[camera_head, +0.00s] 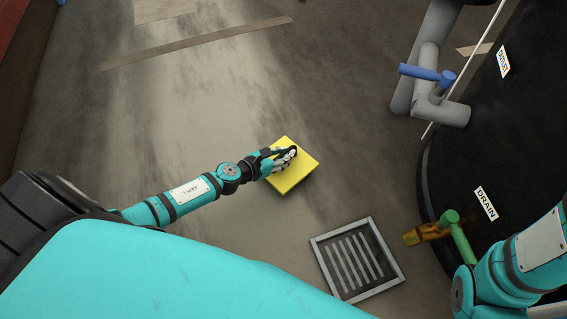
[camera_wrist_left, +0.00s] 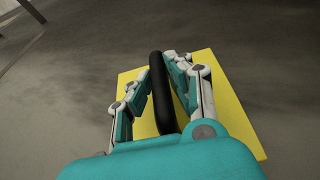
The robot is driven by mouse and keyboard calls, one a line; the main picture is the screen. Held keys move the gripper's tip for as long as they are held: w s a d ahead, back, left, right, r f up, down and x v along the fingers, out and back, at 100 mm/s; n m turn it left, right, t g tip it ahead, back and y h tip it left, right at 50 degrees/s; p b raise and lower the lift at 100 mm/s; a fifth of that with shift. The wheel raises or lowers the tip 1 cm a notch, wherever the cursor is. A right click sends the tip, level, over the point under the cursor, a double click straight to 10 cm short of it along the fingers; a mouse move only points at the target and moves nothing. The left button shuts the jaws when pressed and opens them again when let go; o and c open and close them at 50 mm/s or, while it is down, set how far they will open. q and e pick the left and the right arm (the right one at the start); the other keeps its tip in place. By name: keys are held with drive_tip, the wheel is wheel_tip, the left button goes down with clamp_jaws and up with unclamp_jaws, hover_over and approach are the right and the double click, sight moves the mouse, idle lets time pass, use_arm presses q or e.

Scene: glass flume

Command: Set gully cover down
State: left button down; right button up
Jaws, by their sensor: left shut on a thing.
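The gully cover (camera_head: 300,170) is a flat yellow square plate with a black handle. My left gripper (camera_head: 285,158) is over the middle of the plate and shut on the handle. In the left wrist view the black handle (camera_wrist_left: 161,92) stands between the fingers (camera_wrist_left: 160,85), with the yellow plate (camera_wrist_left: 228,105) behind it. A dark edge shows below the plate in the head view; I cannot tell how high it is above the floor. The floor gully (camera_head: 396,262), a square grey frame with a slatted grate, lies uncovered to the lower right. My right gripper is not in view.
A black tank (camera_head: 500,130) stands at the right, with a DRAIN label (camera_head: 486,203), a green valve (camera_head: 457,235) with a brass spout (camera_head: 425,234), and a blue-handled valve (camera_head: 428,73) on grey pipe. The concrete floor (camera_head: 200,90) left of the cover is clear.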

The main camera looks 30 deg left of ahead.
use_arm(q)
drive_tip(key=shift+w+f+b, duration=0.1)
drive_tip(key=shift+f+b, duration=1.5)
drive_tip(key=shift+f, duration=0.05)
drive_tip(key=shift+f, duration=0.1)
drive_tip(key=shift+f+b, duration=0.15)
drive_tip(key=shift+b, duration=0.15)
drive_tip(key=c, duration=1.2)
unclamp_jaws()
drive_tip(key=shift+r+p, duration=0.2)
drive_tip(key=shift+p, duration=0.1)
drive_tip(key=shift+s+a+r, duration=0.1)
drive_tip(key=shift+s, duration=0.25)
drive_tip(key=p+v, duration=0.3)
drive_tip(key=v, duration=0.8)
drive_tip(key=shift+s+a, duration=0.1)
drive_tip(key=shift+s, duration=0.1)
